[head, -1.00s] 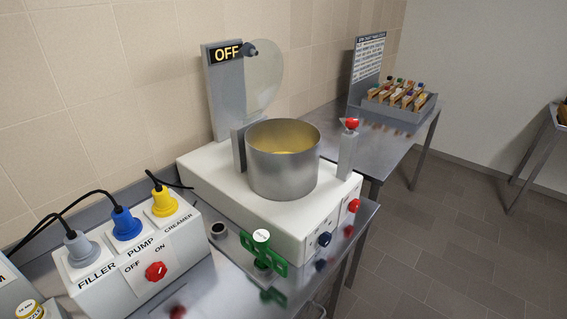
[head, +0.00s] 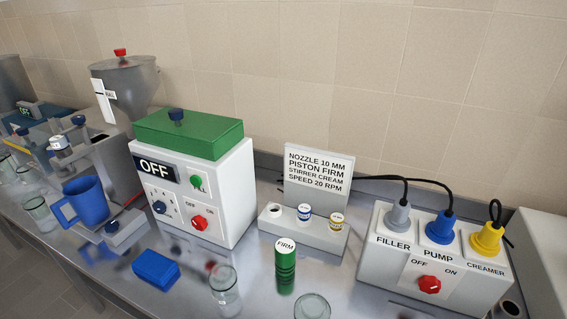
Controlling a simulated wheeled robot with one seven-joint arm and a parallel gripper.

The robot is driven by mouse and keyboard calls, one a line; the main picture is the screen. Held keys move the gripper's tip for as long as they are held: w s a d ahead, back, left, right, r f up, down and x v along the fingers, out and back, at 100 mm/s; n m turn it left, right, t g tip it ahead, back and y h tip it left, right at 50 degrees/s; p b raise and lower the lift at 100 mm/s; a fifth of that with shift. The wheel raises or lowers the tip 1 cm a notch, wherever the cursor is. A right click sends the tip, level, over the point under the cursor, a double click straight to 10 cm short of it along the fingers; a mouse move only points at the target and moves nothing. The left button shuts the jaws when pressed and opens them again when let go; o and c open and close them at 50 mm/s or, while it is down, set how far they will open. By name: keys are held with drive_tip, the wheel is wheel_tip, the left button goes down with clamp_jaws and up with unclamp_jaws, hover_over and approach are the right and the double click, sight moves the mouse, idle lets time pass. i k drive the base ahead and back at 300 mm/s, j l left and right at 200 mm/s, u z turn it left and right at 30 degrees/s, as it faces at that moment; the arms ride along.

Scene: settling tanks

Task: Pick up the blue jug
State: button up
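My gripper is not in view, and nothing is seen touching the jug.
A white box with a green lid (head: 190,175) stands right of the jug. A blue block (head: 155,267), a green FIRM cylinder (head: 285,262) and clear glass jars (head: 224,284) stand near the front. A steel hopper (head: 128,85) rises behind. A plug box (head: 437,255) is at the right.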

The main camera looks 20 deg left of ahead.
sight(86, 196)
drive_tip(key=u, duration=1.8)
drive_tip(key=i+j+z, duration=0.15)
drive_tip(key=i, duration=0.3)
drive_tip(key=i+j+z, duration=0.15)
drive_tip(key=i, duration=0.25)
drive_tip(key=i+j+z, duration=0.2)
drive_tip(key=i, duration=0.25)
